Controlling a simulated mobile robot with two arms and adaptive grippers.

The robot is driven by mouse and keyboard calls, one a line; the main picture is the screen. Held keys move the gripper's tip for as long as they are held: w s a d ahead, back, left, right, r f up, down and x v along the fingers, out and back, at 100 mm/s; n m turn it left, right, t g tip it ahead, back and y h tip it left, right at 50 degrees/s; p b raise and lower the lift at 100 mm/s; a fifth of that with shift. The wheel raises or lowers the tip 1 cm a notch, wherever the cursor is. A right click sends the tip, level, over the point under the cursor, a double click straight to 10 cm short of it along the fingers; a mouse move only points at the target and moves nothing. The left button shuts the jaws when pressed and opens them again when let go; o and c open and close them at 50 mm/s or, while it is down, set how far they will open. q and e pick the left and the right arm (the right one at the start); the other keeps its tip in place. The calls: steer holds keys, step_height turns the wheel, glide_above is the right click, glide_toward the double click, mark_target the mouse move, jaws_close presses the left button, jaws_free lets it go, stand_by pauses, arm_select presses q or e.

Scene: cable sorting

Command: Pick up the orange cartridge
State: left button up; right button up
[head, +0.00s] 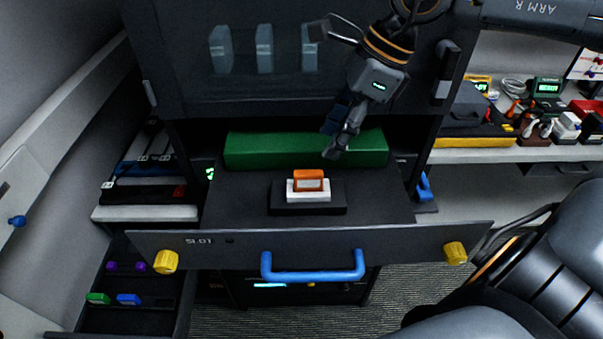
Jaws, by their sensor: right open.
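The orange cartridge (308,175) has an orange handle-like top over a white body. It sits upright in a black holder (308,211) on the pulled-out dark drawer or tray (240,205). My right gripper (335,150) comes down from the upper right. It is open and empty, behind and a little right of the cartridge, in front of the green block. It is apart from the cartridge in the picture. My left gripper is not in view.
A long green block (250,151) lies at the back of the drawer. The front panel has a blue handle (312,275) and yellow knobs (166,262). A lower-left drawer holds small colored pieces.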

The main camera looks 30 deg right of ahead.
mark_target(309, 172)
steer(key=x, duration=0.4)
steer(key=shift+s, duration=0.1)
steer(key=shift+p+x, duration=0.55)
steer(key=shift+x, duration=0.3)
steer(key=p+x, duration=0.1)
steer(key=x, duration=0.2)
steer(key=shift+w+a+f, duration=0.2)
steer(key=shift+a+f, duration=0.05)
steer(key=shift+f, duration=0.35)
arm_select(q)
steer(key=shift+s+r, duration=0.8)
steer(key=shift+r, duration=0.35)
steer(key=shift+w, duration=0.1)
arm_select(e)
jaws_close()
